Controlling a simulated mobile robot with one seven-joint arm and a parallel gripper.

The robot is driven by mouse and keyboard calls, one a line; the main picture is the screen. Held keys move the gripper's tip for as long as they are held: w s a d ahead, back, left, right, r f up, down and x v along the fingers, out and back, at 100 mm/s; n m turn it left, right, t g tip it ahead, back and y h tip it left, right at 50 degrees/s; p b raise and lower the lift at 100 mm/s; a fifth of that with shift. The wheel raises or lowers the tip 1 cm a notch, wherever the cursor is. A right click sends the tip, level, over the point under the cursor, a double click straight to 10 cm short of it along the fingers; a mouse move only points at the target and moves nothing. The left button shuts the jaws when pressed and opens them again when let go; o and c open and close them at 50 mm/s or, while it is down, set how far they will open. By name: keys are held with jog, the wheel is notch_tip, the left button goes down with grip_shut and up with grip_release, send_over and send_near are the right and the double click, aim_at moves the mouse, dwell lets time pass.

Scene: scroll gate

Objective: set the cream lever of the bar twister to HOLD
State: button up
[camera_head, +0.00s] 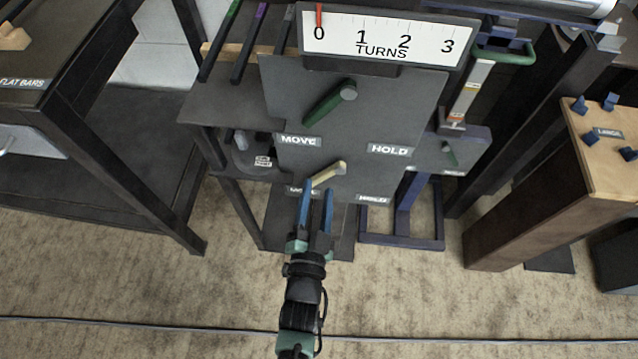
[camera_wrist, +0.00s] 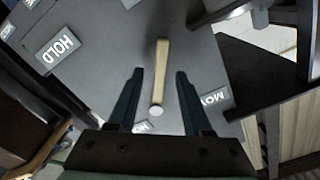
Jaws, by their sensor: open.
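The cream lever (camera_head: 328,173) is on the lower part of the grey panel (camera_head: 415,115) of the bar twister. It slants from a round end at upper right down to the left, towards the lower left label, which is partly hidden by my gripper. The lower HOLD label (camera_head: 373,198) is to its right. My gripper (camera_head: 317,187) is open, with its fingertips at the lever's lower left end. In the wrist view the cream lever (camera_wrist: 161,65) appears in the gap between the two fingers (camera_wrist: 159,74); contact cannot be told.
A green lever (camera_head: 330,105) is above, between the upper MOVE (camera_head: 299,141) and HOLD (camera_head: 390,151) labels. A TURNS scale (camera_head: 385,42) with a red pointer at 0 tops the panel. A dark bench (camera_head: 60,75) is left; a wooden stand (camera_head: 600,160) is right.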

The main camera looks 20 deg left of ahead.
jog(key=shift+x, duration=1.3)
grip_shut()
dwell(0.5)
